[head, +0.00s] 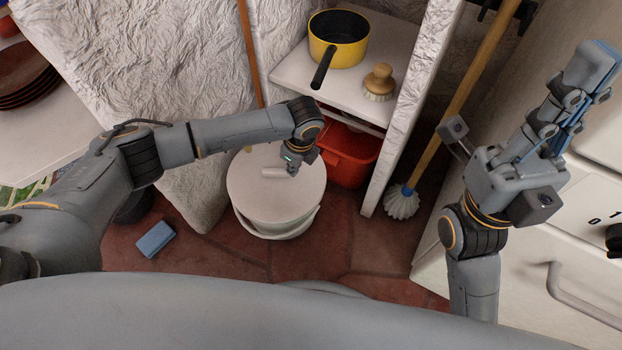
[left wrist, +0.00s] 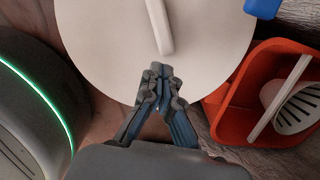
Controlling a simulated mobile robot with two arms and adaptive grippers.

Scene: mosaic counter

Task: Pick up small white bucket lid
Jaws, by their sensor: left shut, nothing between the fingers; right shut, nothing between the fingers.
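The small white bucket lid (head: 250,195) lies flat on the white bucket (head: 270,232) on the floor, with a pale bar handle (head: 273,173) across its middle. In the left wrist view the lid (left wrist: 105,40) fills the top middle, with its handle (left wrist: 159,22) just ahead of the fingers. My left gripper (head: 291,168) is over the lid near the handle's right end. In the left wrist view its fingers (left wrist: 160,76) are shut and empty, apart from the handle. My right gripper (head: 597,66) is raised at the right, shut and empty, far from the lid.
A red bucket (head: 348,158) stands right of the white bucket, under a shelf (head: 300,75) bearing a yellow pot (head: 345,38) and a brush (head: 379,82). A mop (head: 402,201) leans right of the divider. A blue sponge (head: 155,239) lies on the floor at left.

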